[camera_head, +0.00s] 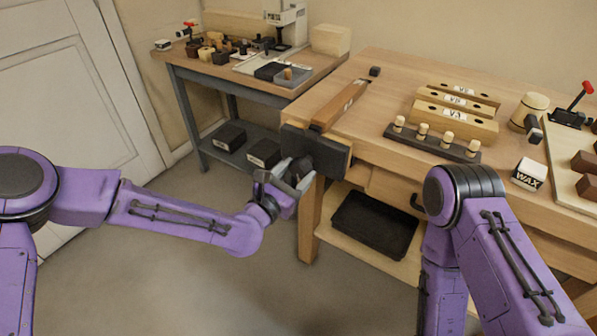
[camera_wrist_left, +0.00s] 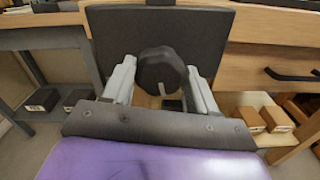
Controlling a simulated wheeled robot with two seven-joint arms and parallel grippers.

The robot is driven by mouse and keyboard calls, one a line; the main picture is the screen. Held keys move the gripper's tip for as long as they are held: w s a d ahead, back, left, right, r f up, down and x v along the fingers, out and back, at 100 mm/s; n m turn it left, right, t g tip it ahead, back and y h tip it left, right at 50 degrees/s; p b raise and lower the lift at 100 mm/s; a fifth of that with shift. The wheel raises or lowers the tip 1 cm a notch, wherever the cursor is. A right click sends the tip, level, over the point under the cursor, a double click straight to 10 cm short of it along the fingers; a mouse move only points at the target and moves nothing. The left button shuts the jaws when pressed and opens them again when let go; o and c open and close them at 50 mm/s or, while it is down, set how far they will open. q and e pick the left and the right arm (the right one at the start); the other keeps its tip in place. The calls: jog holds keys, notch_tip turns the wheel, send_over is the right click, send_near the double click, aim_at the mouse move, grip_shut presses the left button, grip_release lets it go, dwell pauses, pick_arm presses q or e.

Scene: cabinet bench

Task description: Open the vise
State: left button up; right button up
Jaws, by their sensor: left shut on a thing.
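The vise (camera_head: 318,148) is mounted at the left end of the wooden bench, with a dark front jaw plate and a wooden bar (camera_head: 340,103) lying just behind it on the bench top. In the left wrist view the dark jaw plate (camera_wrist_left: 205,32) fills the top.
On the bench are wooden blocks (camera_head: 455,120), a rack of pegs (camera_head: 432,142), a mallet (camera_head: 530,112) and a wax box (camera_head: 529,174). A black tray (camera_head: 375,224) lies on the shelf below. A side table (camera_head: 205,72) holds small items. The floor in front is clear.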

pick_arm(q)
jog(key=shift+f+n+b, duration=0.25)
jog(key=shift+n+b, duration=0.1)
jog(key=shift+n, duration=0.75)
jog(key=shift+s+r+n, duration=0.1)
jog(key=shift+n, duration=0.8)
jog(key=shift+f+n+b, duration=0.2)
jog(key=shift+n+b, duration=0.55)
jog(key=shift+n, duration=0.15)
jog(key=shift+n+b, duration=0.4)
jog(key=shift+n, duration=0.4)
jog(key=shift+s+r+n, duration=0.1)
jog(key=shift+r+n, duration=0.05)
jog(key=shift+n, duration=0.15)
